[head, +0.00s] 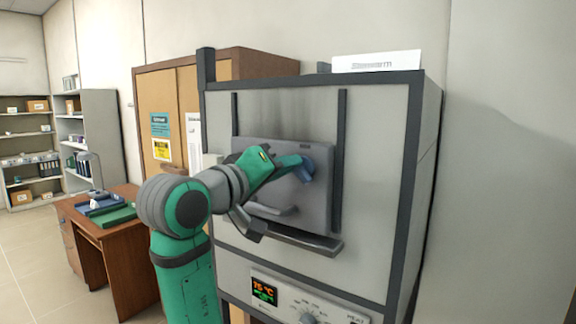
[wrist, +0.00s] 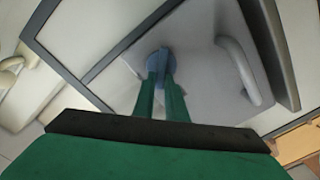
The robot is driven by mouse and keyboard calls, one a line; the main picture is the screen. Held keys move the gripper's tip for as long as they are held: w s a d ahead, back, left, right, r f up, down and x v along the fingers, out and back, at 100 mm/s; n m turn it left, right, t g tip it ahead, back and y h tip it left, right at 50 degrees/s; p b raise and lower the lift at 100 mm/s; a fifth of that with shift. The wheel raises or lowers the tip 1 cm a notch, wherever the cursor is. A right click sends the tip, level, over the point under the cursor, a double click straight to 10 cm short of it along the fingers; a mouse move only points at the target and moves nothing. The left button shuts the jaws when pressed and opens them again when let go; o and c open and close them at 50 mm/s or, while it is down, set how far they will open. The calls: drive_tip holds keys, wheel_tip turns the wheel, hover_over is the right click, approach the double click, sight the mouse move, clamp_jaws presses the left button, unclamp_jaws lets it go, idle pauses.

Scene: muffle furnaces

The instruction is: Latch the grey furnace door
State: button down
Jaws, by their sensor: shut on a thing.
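The grey furnace door (head: 285,175) sits flat against the furnace front between two dark vertical rails, and it looks closed. A blue latch knob (head: 307,168) is on the right part of the door; it also shows in the wrist view (wrist: 159,60). My gripper (head: 300,163) reaches in from the left, and its green fingers are shut on the blue knob. In the wrist view my gripper (wrist: 162,80) has both fingertips on the knob's grip. The pale door handle (wrist: 240,70) is apart from the fingers. Whether the latch is engaged cannot be told.
The furnace body (head: 420,150) stands against the wall. A control panel (head: 305,300) reading 75 °C is below the door. A dark ledge (head: 290,238) juts out under it. A wooden desk (head: 120,235) and a wooden cabinet (head: 160,88) are on the left. Open floor lies at far left.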

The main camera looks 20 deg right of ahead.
drive_tip(key=shift+w+f+n, duration=0.1)
drive_tip(key=shift+f+n, duration=0.15)
drive_tip(key=shift+n, duration=1.25)
drive_tip(key=shift+w+f+n, duration=0.1)
drive_tip(key=shift+f+n, duration=0.1)
drive_tip(key=shift+n, duration=1.3)
drive_tip(key=shift+w+f+n, duration=0.1)
drive_tip(key=shift+f+n, duration=0.15)
drive_tip(key=shift+n, duration=1.25)
drive_tip(key=c, duration=1.8)
unclamp_jaws()
drive_tip(key=shift+a, duration=0.1)
drive_tip(key=v, duration=1)
drive_tip(key=shift+s+a, duration=0.3)
